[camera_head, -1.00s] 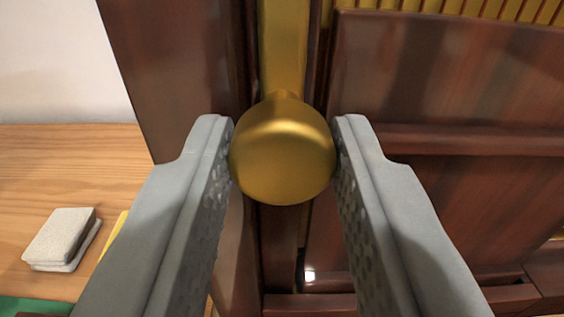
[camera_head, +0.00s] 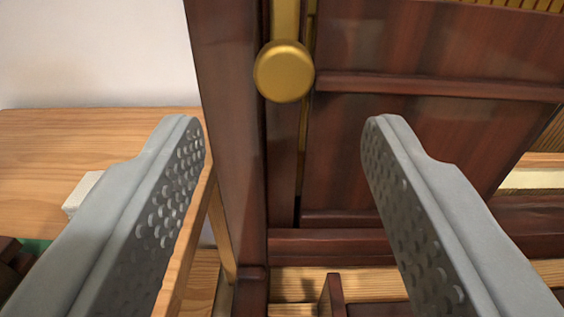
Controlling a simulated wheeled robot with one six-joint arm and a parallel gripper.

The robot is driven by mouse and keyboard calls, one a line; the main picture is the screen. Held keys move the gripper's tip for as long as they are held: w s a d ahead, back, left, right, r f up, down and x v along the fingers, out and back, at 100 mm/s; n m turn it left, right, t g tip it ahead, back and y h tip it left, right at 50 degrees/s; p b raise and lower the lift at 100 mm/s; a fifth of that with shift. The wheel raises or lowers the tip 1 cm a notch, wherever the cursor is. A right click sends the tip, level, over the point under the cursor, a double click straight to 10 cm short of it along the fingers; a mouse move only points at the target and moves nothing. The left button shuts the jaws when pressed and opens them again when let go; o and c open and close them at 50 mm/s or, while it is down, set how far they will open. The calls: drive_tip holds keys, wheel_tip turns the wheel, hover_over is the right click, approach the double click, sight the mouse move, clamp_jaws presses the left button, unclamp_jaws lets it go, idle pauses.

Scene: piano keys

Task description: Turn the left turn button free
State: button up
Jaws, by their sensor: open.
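The left turn button is brass, with a round knob (camera_head: 284,71) at the top centre and a flat bar (camera_head: 286,18) running straight up from it. It lies along the gap between the dark wooden side post (camera_head: 232,110) and the dark front panel (camera_head: 420,130). My gripper (camera_head: 284,125) is open and empty. Its two grey dimpled fingers stand wide apart, with the knob between and above their tips in the picture, not touching either.
A light wooden table (camera_head: 85,130) is at the left, with a pale block (camera_head: 82,190) partly hidden behind my left finger. A dark wooden rail (camera_head: 330,245) crosses below the panel. A white wall (camera_head: 90,50) stands behind.

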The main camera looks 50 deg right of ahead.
drive_tip(key=v, duration=1)
drive_tip(key=shift+s+a, duration=0.15)
drive_tip(key=s+a+r+n+t+y, duration=0.3)
drive_tip(key=s+a+r+t+y, duration=0.15)
drive_tip(key=s+r, duration=0.3)
drive_tip(key=s+a+r+n+t+y, duration=0.3)
drive_tip(key=s+r+t+y, duration=0.15)
drive_tip(key=s+r, duration=0.35)
drive_tip(key=s+a+f+n+g+y, duration=0.1)
drive_tip(key=s+n+y, duration=0.1)
drive_tip(key=s, duration=0.9)
drive_tip(key=s+a+f+n+g+y, duration=0.1)
drive_tip(key=s+a+n+y, duration=0.1)
drive_tip(key=s, duration=0.9)
drive_tip(key=shift+g+y, duration=0.3)
drive_tip(key=shift+y, duration=0.3)
